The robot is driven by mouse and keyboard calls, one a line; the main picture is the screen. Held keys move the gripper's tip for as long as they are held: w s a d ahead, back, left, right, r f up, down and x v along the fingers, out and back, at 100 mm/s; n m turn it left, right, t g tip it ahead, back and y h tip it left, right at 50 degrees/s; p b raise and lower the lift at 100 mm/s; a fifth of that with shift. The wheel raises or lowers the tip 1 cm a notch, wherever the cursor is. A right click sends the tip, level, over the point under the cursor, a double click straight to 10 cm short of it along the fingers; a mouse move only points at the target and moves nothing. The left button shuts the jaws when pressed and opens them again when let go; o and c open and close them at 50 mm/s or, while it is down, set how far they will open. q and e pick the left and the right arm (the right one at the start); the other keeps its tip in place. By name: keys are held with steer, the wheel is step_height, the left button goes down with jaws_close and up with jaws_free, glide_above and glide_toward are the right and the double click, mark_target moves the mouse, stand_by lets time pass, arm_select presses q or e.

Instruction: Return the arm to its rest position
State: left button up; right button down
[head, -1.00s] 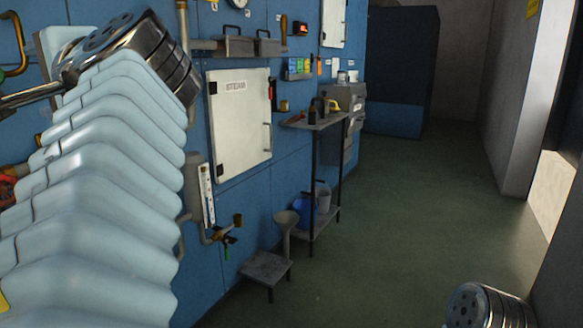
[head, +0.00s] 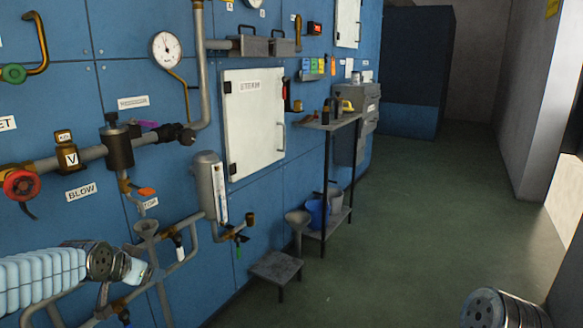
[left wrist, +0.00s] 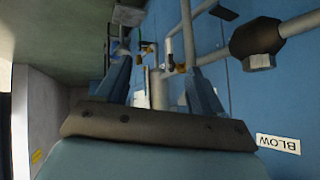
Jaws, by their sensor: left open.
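My left arm comes in low at the left of the head view, with its ribbed pale-blue sleeve and a metal perforated collar. In the left wrist view my left gripper (left wrist: 160,86) shows two blue fingers standing well apart, with nothing held between them. It is open, in front of the blue wall with its pipes. Its fingertips cannot be made out clearly in the head view. A metal perforated part of my right arm shows at the bottom right corner of the head view. My right gripper is out of view.
A blue panel wall (head: 110,60) carries pipes, a gauge (head: 166,50), a red valve wheel (head: 21,185) and a white steam door (head: 253,122). A small stool (head: 277,266) and a shelf stand (head: 333,122) with buckets stand beside it. The green floor (head: 400,240) is clear.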

arm_select(q)
steer(key=s+d+f+n+g+h, duration=0.1)
steer(key=s+d+f+g+h, duration=0.15)
steer(key=d+f, duration=0.85)
steer(key=s+d+f+n+g+h, duration=0.1)
steer(key=s+d+f+g+h, duration=0.15)
steer(key=d+f, duration=0.75)
steer(key=s+d+f+n+g, duration=0.1)
steer(key=s+d+f, duration=0.1)
steer(key=s+f, duration=0.7)
steer(key=s+d+f+n+g, duration=0.1)
steer(key=s+d+f+g, duration=0.1)
steer(key=s+f, duration=0.7)
steer(key=shift+s+d+f+g+y, duration=0.25)
steer(key=shift+s+d, duration=0.4)
steer(key=shift+s, duration=0.4)
